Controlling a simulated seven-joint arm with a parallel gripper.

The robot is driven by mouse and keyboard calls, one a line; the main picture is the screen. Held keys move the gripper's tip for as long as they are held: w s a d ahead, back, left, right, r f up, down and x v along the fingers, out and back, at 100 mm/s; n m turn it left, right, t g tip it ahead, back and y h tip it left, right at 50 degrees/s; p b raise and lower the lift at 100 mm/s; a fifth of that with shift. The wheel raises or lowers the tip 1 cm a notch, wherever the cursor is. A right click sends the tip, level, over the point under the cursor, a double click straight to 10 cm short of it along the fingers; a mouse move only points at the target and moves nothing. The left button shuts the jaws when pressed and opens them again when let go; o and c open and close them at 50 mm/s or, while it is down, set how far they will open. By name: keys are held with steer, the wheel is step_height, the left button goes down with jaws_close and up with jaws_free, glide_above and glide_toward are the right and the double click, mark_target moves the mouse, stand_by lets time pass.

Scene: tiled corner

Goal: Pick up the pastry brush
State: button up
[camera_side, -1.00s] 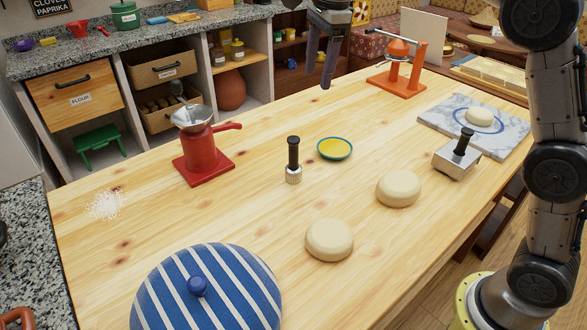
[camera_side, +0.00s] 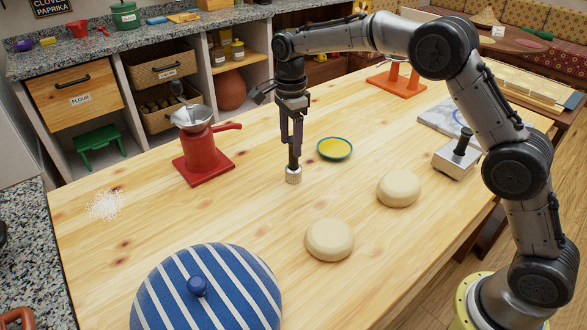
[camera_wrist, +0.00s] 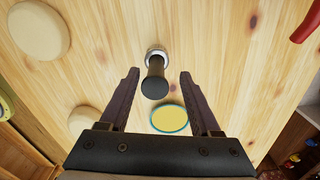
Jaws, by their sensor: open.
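The pastry brush (camera_side: 293,176) stands upright on the wooden table, with a black handle and a short, pale grey round head. In the side view its handle is mostly covered by my gripper (camera_side: 292,148), which points straight down over it. In the wrist view the brush (camera_wrist: 155,80) shows from above, its dark handle end between the two fingers of my gripper (camera_wrist: 159,74). The fingers are spread, with a visible gap on each side of the handle.
A teal-rimmed dish of yellow liquid (camera_side: 335,149) is close by on the right. A red mill (camera_side: 204,150) stands to the left. Two dough rounds (camera_side: 330,239) (camera_side: 399,188), a blue striped disc (camera_side: 240,285) and a black-handled metal block (camera_side: 456,162) are around. Bare table lies between them.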

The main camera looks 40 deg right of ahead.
mark_target(293, 158)
steer(key=shift+s+d+f, duration=0.1)
steer(key=shift+s+f, duration=0.05)
steer(key=shift+f, duration=1.2)
steer(key=shift+s+f, duration=0.15)
steer(key=shift+f, duration=1.2)
jaws_close()
